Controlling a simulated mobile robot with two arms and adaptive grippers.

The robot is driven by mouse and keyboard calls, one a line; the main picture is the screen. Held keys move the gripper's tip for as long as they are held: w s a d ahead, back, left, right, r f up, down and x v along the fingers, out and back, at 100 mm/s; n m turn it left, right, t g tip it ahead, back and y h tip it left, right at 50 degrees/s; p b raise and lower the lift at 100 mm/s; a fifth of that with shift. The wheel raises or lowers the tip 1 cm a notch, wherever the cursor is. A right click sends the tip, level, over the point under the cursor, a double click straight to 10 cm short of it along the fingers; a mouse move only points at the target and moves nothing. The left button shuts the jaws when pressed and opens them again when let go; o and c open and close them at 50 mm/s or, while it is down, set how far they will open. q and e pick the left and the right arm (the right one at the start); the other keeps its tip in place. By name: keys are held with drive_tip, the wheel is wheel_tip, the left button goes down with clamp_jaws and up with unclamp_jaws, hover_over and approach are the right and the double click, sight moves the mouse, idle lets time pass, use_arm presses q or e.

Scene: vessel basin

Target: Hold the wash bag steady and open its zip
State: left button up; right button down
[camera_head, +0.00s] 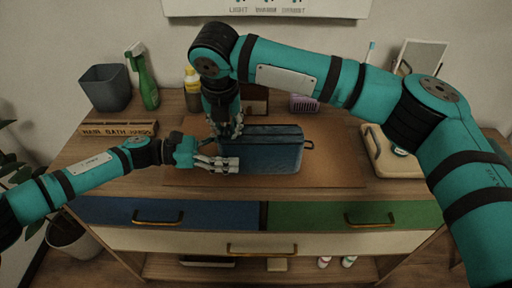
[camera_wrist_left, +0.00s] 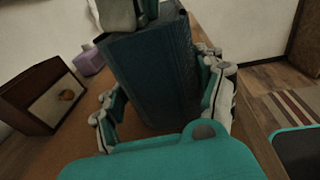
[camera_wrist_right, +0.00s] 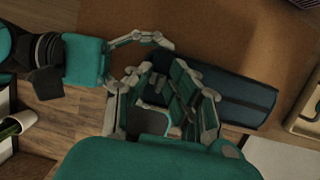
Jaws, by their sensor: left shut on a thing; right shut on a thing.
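The dark blue wash bag (camera_head: 275,155) lies on the brown mat on the counter, with a small loop at its right end. Its top looks closed along the part I can see. My left gripper (camera_head: 229,152) is shut on the bag's left end, one finger on each long side; the left wrist view shows the bag (camera_wrist_left: 160,75) between its fingers. My right gripper (camera_head: 232,130) points down at the top of the bag's left end. Its fingers (camera_wrist_right: 195,88) are close together on the zip pull, which they hide.
A tan tray (camera_head: 408,165) stands right of the mat. A wooden box (camera_head: 117,129), a grey bin (camera_head: 105,90) and a green spray bottle (camera_head: 146,85) stand at the left. A purple basket (camera_head: 303,103) is behind the bag. The mat (camera_head: 335,165) is clear right of the bag.

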sight(298, 126)
use_arm(q)
drive_tip(key=shift+w+r, duration=0.1)
drive_tip(key=shift+w, duration=0.05)
drive_tip(key=shift+w+a, duration=0.15)
drive_tip(key=shift+a, duration=0.05)
use_arm(e)
drive_tip(key=shift+w+d+f, duration=0.1)
drive_tip(key=shift+w+d, duration=0.05)
drive_tip(key=shift+d, duration=1.9)
drive_tip(key=shift+w+d+f, duration=0.1)
drive_tip(key=shift+d, duration=1.95)
use_arm(q)
drive_tip(key=shift+f, duration=0.3)
drive_tip(key=shift+a, duration=0.15)
use_arm(e)
drive_tip(key=d, duration=0.8)
drive_tip(key=shift+w+d, duration=0.2)
drive_tip(key=shift+d, duration=0.05)
drive_tip(key=shift+r, duration=0.1)
drive_tip(key=c, duration=1.3)
unclamp_jaws()
use_arm(q)
drive_tip(key=shift+s+d+r, duration=0.25)
drive_tip(key=shift+d, duration=0.05)
use_arm(e)
drive_tip(key=shift+s+a, duration=0.15)
drive_tip(key=shift+a, duration=0.2)
